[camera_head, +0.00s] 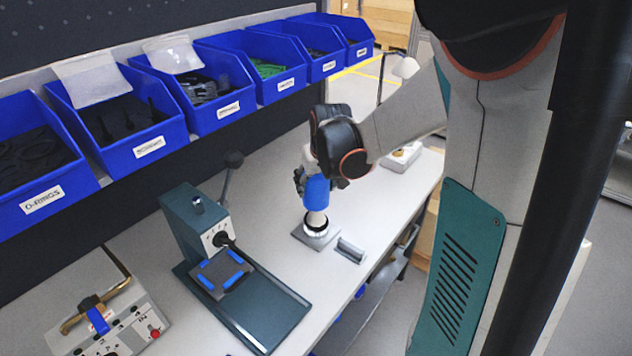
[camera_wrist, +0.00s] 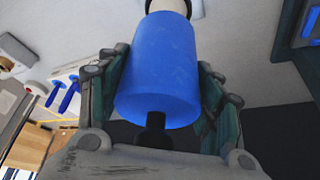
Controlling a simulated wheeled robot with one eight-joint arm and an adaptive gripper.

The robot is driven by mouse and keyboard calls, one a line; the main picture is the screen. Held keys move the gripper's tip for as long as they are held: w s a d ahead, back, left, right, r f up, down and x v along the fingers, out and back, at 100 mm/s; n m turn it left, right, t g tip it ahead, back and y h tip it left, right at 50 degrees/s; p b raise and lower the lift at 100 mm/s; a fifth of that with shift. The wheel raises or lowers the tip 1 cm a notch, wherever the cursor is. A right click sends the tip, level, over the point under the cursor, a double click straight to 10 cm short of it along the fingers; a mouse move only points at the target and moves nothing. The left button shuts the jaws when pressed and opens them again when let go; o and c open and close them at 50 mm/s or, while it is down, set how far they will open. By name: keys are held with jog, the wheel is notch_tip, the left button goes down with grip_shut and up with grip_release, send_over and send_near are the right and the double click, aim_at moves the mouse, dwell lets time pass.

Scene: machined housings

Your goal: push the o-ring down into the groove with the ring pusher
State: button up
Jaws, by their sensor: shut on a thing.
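My gripper (camera_head: 315,180) is shut on the ring pusher, with a finger on each side of its blue cylindrical body. In the wrist view the blue ring pusher (camera_wrist: 158,70) fills the middle between the fingers of my gripper (camera_wrist: 163,60). In the head view the ring pusher (camera_head: 317,194) stands about upright, its pale lower end over a round white housing (camera_head: 315,233) on a grey plate. A dark ring, seemingly the o-ring (camera_head: 317,225), shows around the pale end at the housing's top. I cannot tell whether it sits in the groove.
A small grey block (camera_head: 350,250) lies just right of the plate. A green press (camera_head: 205,235) with a lever stands to the left. A control box (camera_head: 105,325) is at front left. Blue bins (camera_head: 165,140) line the back. The bench's right edge is close.

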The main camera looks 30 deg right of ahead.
jog(key=shift+f+b, duration=1.15)
jog(key=shift+f, duration=0.45)
jog(key=shift+o, duration=0.2)
jog(key=shift+f+b, duration=1.5)
jog(key=shift+f, duration=0.35)
jog(key=shift+f, duration=0.3)
jog(key=shift+c, duration=0.2)
jog(key=shift+f+b, duration=0.6)
jog(key=shift+b, duration=0.1)
jog(key=shift+r, duration=0.15)
jog(key=shift+r+p, duration=4.45)
jog(key=shift+r, duration=1.4)
jog(key=shift+w, duration=0.1)
